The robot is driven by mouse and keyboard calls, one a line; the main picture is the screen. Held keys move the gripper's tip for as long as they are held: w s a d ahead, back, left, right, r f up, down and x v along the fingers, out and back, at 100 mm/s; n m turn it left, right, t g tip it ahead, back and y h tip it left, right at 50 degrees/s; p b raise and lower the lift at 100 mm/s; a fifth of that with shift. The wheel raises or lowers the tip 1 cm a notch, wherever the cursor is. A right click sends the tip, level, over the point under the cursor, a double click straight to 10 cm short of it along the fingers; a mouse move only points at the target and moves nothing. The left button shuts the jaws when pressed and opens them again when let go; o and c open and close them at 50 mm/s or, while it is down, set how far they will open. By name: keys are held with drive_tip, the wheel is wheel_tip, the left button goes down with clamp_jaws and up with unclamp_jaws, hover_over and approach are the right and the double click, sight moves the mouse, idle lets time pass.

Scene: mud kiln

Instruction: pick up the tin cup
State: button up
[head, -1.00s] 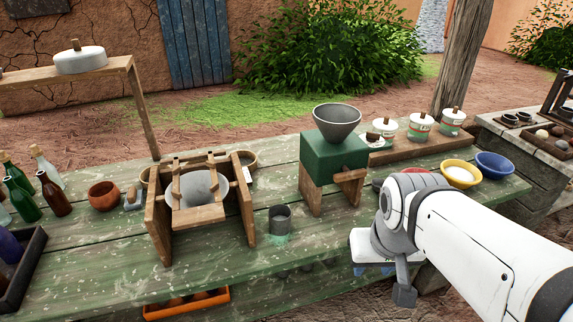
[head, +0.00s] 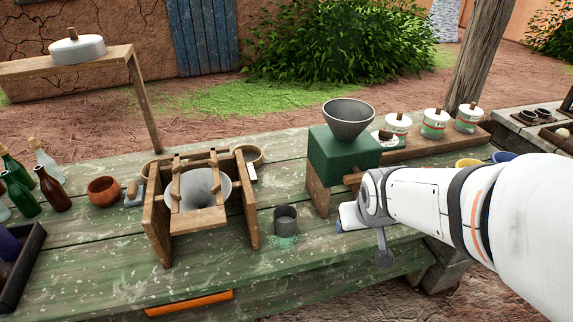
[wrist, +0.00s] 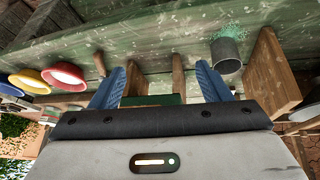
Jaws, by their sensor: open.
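The tin cup (head: 286,219) is a small grey metal cup. It stands upright on the green plank table (head: 110,270), with pale green powder around its base. In the wrist view the cup (wrist: 228,58) shows at the upper right, just beyond the right finger. My gripper (head: 338,224) is to the right of the cup in the head view, apart from it, and its fingers are mostly hidden by my arm. In the wrist view my gripper (wrist: 160,80) has its two blue fingers spread, with nothing held between them.
A wooden frame with a grey funnel (head: 200,188) stands close left of the cup. A green box with a grey hopper (head: 349,120) on wooden legs stands to its right. A terracotta bowl (head: 104,191) and bottles (head: 53,188) are farther left. The table in front is clear.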

drive_tip(key=o, duration=0.3)
drive_tip(key=w+a+f+n+t, duration=0.1)
drive_tip(key=w+f, duration=0.3)
drive_tip(key=w, duration=0.2)
drive_tip(key=shift+w+a+f+n+t+y, duration=0.25)
drive_tip(key=shift+a+f+n+t+y, duration=0.05)
drive_tip(key=shift+a+f+t, duration=0.1)
drive_tip(key=shift+n+t+y, duration=0.8)
drive_tip(key=shift+t+y, duration=0.1)
drive_tip(key=w+a+f, duration=0.3)
drive_tip(key=shift+w+a+f, duration=0.25)
drive_tip(key=shift+w+f, duration=0.1)
drive_tip(key=shift+w, duration=0.05)
drive_tip(key=n+t+y, duration=0.2)
drive_tip(key=y, duration=0.3)
approach(280, 211)
drive_tip(key=shift+w+f, duration=0.1)
drive_tip(key=shift+f, duration=0.6)
drive_tip(key=shift+w+a+f, duration=0.1)
drive_tip(key=shift+a, duration=0.15)
drive_tip(key=x, duration=0.2)
drive_tip(key=p+x, duration=0.1)
drive_tip(key=x, duration=0.2)
drive_tip(key=r+p+x, duration=0.1)
drive_tip(key=x, duration=0.1)
drive_tip(key=shift+w+a+f, duration=0.1)
drive_tip(key=shift+w+a, duration=0.1)
drive_tip(key=shift+w, duration=0.15)
drive_tip(key=shift+c, duration=0.4)
